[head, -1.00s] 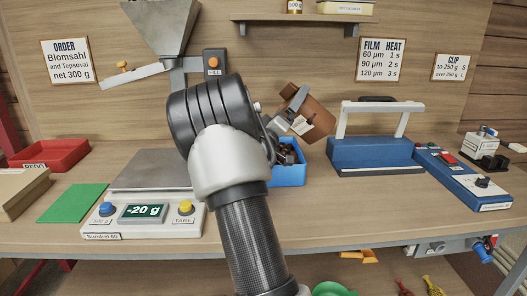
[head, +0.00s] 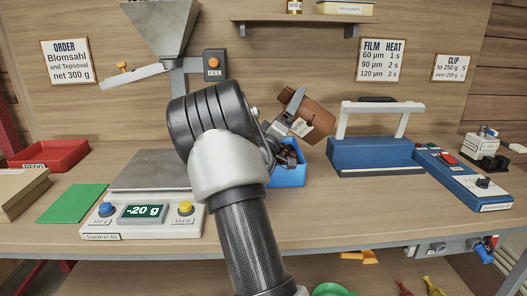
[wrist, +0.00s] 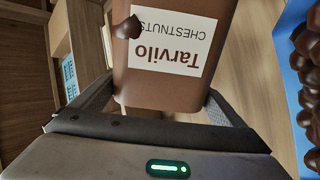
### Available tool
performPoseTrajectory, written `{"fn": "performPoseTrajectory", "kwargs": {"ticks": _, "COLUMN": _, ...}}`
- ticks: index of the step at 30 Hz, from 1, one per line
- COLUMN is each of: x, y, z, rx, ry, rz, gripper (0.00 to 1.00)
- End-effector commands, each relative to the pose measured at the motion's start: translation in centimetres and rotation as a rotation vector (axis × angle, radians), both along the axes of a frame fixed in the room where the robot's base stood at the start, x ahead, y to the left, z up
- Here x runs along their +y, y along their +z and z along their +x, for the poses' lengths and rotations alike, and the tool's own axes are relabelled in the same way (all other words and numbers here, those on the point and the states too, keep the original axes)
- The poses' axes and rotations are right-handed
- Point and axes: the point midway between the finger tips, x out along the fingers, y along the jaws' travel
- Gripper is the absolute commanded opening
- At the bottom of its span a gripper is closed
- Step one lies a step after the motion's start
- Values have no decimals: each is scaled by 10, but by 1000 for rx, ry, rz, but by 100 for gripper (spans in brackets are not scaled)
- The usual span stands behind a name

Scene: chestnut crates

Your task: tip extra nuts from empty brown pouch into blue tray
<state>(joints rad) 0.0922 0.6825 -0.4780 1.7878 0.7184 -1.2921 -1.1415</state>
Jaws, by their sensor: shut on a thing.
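My gripper (head: 282,130) is shut on the brown pouch (head: 317,111) and holds it tilted above the blue tray (head: 290,177). In the wrist view the pouch (wrist: 160,92) stands between my fingers, its label reading "Tarvilo CHESTNUTS" upside down. A single chestnut (wrist: 127,27) shows in front of the pouch near the label; I cannot tell whether it touches the pouch or is falling. The tray's blue edge (wrist: 292,120) shows at the right of the wrist view, with several chestnuts (wrist: 309,65) in it. In the head view my arm partly hides the tray. The pouch's inside is hidden.
A scale (head: 145,212) reading -20 g stands left of my arm, under a hopper (head: 165,25). A blue sealer (head: 375,153) stands right of the tray. A green mat (head: 72,203) and a red tray (head: 50,157) lie at the left. Bare bench shows in front of the sealer.

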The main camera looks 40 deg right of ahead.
Motion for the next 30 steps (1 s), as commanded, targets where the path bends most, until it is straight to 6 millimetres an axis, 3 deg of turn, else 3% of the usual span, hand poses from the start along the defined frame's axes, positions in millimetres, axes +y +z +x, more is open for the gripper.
{"fn": "performPoseTrajectory", "kwargs": {"ticks": 30, "x": 4, "y": -4, "z": 4, "rx": 74, "ry": 0, "rz": -79, "gripper": 33}}
